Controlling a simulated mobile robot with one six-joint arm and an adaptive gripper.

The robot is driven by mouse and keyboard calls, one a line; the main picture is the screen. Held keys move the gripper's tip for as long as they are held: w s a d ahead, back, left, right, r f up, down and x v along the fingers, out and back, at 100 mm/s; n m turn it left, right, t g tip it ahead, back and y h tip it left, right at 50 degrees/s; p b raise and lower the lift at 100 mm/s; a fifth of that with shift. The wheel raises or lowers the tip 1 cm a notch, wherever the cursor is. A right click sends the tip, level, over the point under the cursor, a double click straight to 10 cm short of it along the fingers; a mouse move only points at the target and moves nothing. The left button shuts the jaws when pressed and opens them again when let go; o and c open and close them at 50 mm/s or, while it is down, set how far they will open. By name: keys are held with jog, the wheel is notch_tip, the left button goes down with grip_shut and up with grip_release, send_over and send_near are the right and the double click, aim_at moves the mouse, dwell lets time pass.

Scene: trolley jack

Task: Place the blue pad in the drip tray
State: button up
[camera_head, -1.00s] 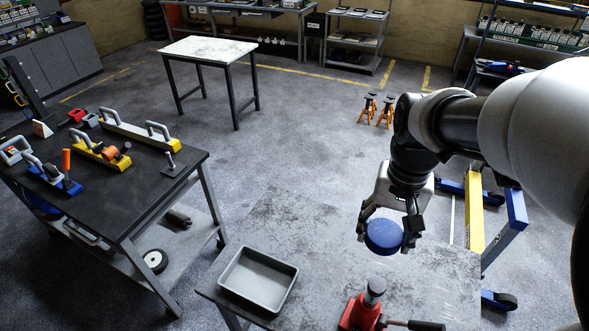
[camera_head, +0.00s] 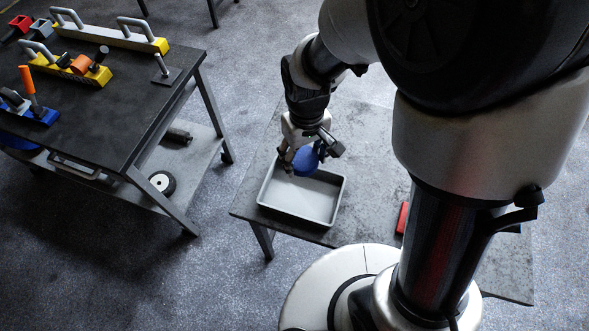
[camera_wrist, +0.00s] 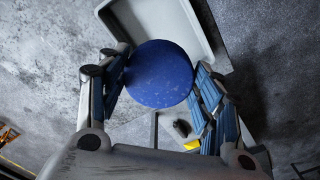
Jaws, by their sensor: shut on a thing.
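The blue pad (camera_head: 306,160) is a round disc held between the fingers of my gripper (camera_head: 308,158). In the wrist view the pad (camera_wrist: 159,74) sits between both fingers, and my gripper (camera_wrist: 158,88) is shut on it. The drip tray (camera_head: 318,206) is a shallow grey rectangular tray on the worktable. The pad is over the tray's far part in the head view; the exact height above its floor cannot be told. In the wrist view the tray (camera_wrist: 204,38) shows behind the pad, which hides part of it.
The worktable (camera_head: 375,130) has bare room behind and right of the tray. A red object (camera_head: 402,217) on it is mostly hidden by my arm. A dark trolley bench (camera_head: 110,110) with handled tools stands to the left, with a floor gap between.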

aim_at(303, 195)
notch_tip(303, 195, down, 19)
jog(key=b, duration=0.6)
jog(key=shift+d+r, duration=0.1)
jog(key=shift+r, duration=0.2)
jog(key=o, duration=0.7)
jog(key=shift+f, duration=0.2)
jog(key=o, duration=0.5)
jog(key=shift+r, duration=0.15)
notch_tip(303, 195, up, 12)
jog(key=p, duration=0.4)
jog(key=shift+r+p, duration=0.15)
jog(key=shift+p, duration=0.2)
